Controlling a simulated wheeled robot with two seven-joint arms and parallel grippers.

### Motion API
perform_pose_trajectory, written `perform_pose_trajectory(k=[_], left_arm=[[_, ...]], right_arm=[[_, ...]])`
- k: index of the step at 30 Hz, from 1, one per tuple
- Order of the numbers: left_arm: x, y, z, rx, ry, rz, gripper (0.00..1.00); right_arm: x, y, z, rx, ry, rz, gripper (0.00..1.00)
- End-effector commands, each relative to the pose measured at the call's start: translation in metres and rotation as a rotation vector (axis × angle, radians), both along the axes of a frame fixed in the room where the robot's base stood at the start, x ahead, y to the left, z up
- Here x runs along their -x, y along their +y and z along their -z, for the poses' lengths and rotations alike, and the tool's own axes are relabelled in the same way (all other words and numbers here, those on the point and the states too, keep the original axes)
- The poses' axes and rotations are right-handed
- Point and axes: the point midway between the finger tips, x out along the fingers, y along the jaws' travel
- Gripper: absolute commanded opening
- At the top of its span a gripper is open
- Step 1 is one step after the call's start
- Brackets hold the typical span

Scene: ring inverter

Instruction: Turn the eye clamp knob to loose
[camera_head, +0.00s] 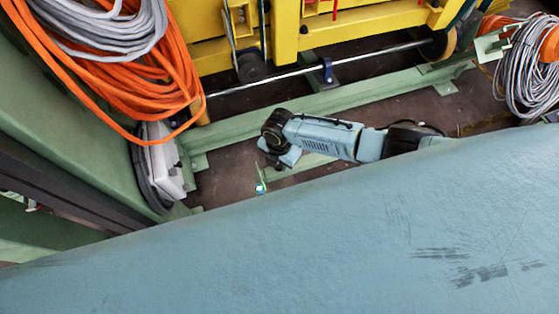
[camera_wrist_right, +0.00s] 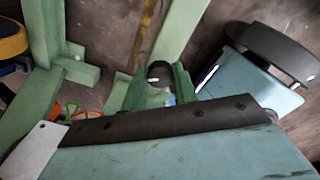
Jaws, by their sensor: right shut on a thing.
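My right arm reaches in from the right in the head view, and its gripper (camera_head: 262,182) points down beside a green floor beam. The fingers are small and partly hidden there, with a bright green spot near them. In the right wrist view the gripper (camera_wrist_right: 160,88) shows as two green pieces past a dark edge strip. A dark rounded piece (camera_wrist_right: 160,72), which seems to be the eye clamp knob, sits between them, and the gripper is shut on it. The knob's marking and turn position cannot be read. My left gripper is not in view.
A long green beam (camera_head: 330,95) runs behind my right arm. A yellow frame (camera_head: 380,38) stands at the back. Orange cables (camera_head: 120,85) and a grey-white box (camera_head: 160,160) are at left. A scratched blue-grey surface (camera_head: 300,255) fills the bottom and hides what is below.

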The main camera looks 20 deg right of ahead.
Motion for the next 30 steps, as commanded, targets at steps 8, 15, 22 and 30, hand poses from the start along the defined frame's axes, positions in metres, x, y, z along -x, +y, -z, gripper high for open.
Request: perform_pose_trajectory(k=[8,15,22,30], left_arm=[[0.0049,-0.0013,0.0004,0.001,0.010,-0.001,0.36],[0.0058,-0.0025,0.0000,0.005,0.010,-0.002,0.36],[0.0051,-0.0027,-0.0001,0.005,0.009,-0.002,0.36],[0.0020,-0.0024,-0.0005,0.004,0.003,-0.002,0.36]], right_arm=[[0.0013,0.0014,0.0004,-0.003,0.002,-0.058,0.06],[0.0013,0.0015,0.0003,-0.003,0.002,-0.064,0.06],[0.0013,0.0014,0.0003,-0.002,0.002,-0.063,0.36],[0.0005,0.0006,0.0001,-0.001,0.001,-0.061,0.51]])
